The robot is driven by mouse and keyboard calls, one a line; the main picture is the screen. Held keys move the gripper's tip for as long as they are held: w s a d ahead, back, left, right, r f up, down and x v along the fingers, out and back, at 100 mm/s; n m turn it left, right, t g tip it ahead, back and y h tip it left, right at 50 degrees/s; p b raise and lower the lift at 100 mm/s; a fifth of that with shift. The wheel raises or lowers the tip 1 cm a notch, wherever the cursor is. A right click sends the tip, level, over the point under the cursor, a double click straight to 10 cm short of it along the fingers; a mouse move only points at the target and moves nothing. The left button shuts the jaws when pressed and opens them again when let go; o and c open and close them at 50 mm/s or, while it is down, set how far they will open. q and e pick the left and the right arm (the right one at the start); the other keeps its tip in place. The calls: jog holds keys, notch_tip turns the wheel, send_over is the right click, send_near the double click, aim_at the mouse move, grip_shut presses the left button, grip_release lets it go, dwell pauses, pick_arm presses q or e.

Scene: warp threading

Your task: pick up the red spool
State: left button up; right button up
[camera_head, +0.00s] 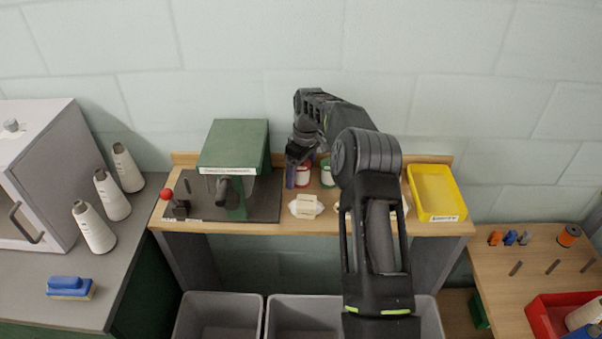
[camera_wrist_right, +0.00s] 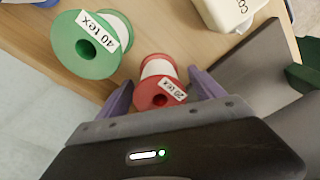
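The red spool (camera_head: 304,178) stands on the wooden bench in the head view, partly covered by my right arm. In the right wrist view the red spool (camera_wrist_right: 159,90), with white thread and a "20 tex" label, lies between the two purple fingers of my right gripper (camera_wrist_right: 160,80). The fingers are spread on either side of it, with a visible gap at the right finger; contact at the left one is hard to tell. In the head view one finger of my right gripper (camera_head: 291,174) shows left of the spool. My left gripper is not in view.
A green spool (camera_wrist_right: 91,45) labelled "40 tex" stands close beside the red one. A white labelled object (camera_head: 306,206) sits in front. A green machine (camera_head: 234,147) on a dark mat (camera_head: 266,196) stands left, a yellow tray (camera_head: 461,213) right. Grey bins (camera_head: 221,315) are below.

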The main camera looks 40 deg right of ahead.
jog(key=c, duration=1.5)
jog(key=shift+o, duration=0.2)
jog(key=shift+r, duration=0.1)
pick_arm(q)
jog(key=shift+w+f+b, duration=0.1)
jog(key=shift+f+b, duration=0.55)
jog(key=shift+b, duration=0.1)
pick_arm(e)
notch_tip(320, 180, up, 10)
